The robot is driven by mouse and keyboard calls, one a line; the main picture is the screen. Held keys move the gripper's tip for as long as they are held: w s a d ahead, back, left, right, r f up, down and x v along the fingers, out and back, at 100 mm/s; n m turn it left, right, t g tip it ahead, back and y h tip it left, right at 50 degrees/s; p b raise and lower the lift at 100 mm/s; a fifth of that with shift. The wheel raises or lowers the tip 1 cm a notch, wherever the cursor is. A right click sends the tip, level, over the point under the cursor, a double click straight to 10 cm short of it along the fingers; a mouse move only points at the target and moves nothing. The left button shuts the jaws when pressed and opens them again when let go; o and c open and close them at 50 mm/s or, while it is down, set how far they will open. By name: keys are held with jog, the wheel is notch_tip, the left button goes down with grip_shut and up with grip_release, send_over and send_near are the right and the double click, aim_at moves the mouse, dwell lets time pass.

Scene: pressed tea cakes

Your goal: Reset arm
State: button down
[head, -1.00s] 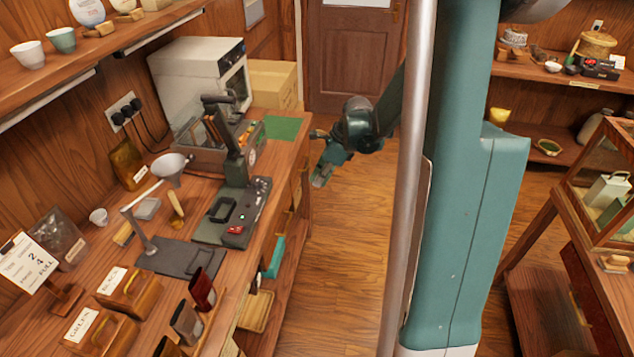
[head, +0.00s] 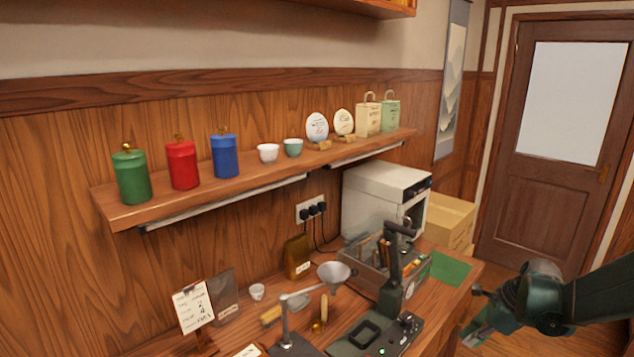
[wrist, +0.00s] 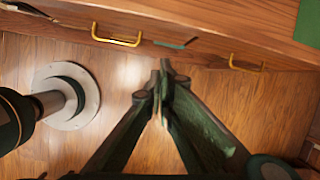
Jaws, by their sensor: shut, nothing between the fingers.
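My gripper (head: 474,338) is at the lower right of the head view, beyond the right edge of the wooden counter and clear of it. In the wrist view its two dark green fingers (wrist: 163,78) meet at their tips, with nothing held between them. In that view the fingertips lie in front of the wooden counter front, over the plank floor. Much of my arm lies outside the head picture.
The counter (head: 462,273) carries a lever press (head: 392,290), a funnel on a stand (head: 334,275) and a white oven (head: 376,205). A wall shelf (head: 232,189) holds canisters and cups. Yellow handles (wrist: 117,40) stick out from the counter front. Open floor (wrist: 125,120) lies below.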

jog(key=s+a+r+n+t+h, duration=0.1)
jog(key=s+a+r+n+t, duration=0.1)
jog(key=s+a+r+n, duration=0.6)
jog(key=s+a+r+n+t+h, duration=0.1)
jog(key=s+a+r+n+t, duration=0.1)
jog(key=s+a+r+n, duration=0.5)
jog(key=s+a+n, duration=0.6)
jog(key=a+n, duration=0.1)
jog(key=n, duration=0.3)
jog(key=shift+s+a+r+h, duration=0.3)
jog(key=shift+s+r, duration=0.05)
jog(key=shift+r, duration=0.05)
